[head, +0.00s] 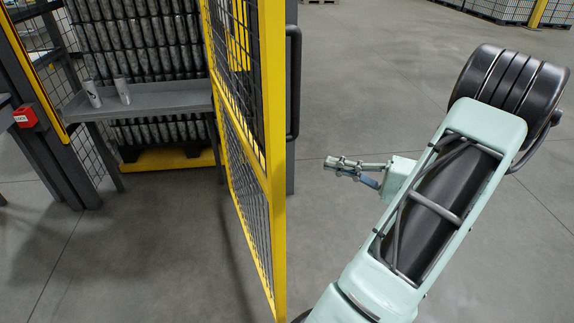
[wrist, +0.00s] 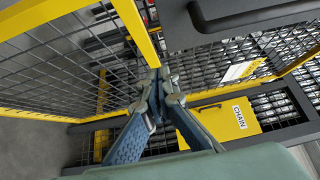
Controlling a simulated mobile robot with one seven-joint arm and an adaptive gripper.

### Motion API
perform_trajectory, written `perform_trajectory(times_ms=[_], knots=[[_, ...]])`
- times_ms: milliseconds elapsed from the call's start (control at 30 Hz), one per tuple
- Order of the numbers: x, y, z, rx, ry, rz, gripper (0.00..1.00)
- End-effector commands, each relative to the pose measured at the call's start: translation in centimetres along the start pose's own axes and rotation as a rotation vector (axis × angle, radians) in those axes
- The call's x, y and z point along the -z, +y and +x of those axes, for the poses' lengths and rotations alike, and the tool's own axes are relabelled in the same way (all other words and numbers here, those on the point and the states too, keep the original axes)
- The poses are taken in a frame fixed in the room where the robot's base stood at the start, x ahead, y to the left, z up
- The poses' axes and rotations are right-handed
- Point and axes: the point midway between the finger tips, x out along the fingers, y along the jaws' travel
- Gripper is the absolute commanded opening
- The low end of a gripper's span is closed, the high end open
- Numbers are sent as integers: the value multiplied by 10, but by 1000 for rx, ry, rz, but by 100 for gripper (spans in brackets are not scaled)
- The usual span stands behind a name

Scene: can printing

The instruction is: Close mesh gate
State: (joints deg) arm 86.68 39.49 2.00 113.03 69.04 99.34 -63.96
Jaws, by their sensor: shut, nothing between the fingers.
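The mesh gate (head: 276,160), a yellow frame with dark wire mesh, stands open in the middle of the head view, swung out from the opening. A dark bar handle (head: 294,80) shows beside its upper right edge. My gripper (head: 335,163) is to the right of the gate, pointing left toward it, with a visible gap in the head view. In the wrist view my gripper's fingers (wrist: 155,80) are together with nothing between them, with yellow frame and mesh behind. A black handle (wrist: 260,18) on a dark grey bar shows at the top there. Contact cannot be told.
A grey shelf (head: 165,101) with two cans (head: 93,94) stands inside the opening, before stacked cans (head: 140,50). A dark post (head: 45,130) with a red box (head: 25,116) is at the left.

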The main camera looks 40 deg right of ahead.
Motion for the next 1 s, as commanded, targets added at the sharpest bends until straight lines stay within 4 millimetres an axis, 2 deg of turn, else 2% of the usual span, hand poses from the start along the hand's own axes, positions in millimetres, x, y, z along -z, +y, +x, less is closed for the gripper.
perform_trajectory(times_ms=[167, 567, 800, 1000], knots=[[-1, -1, 20, 2, -4, -1, 0], [-1, 0, 103, 0, -4, 0, 0], [-24, 0, 123, -1, -2, 0, 0], [-29, 0, 127, -1, -2, 0, 0]])
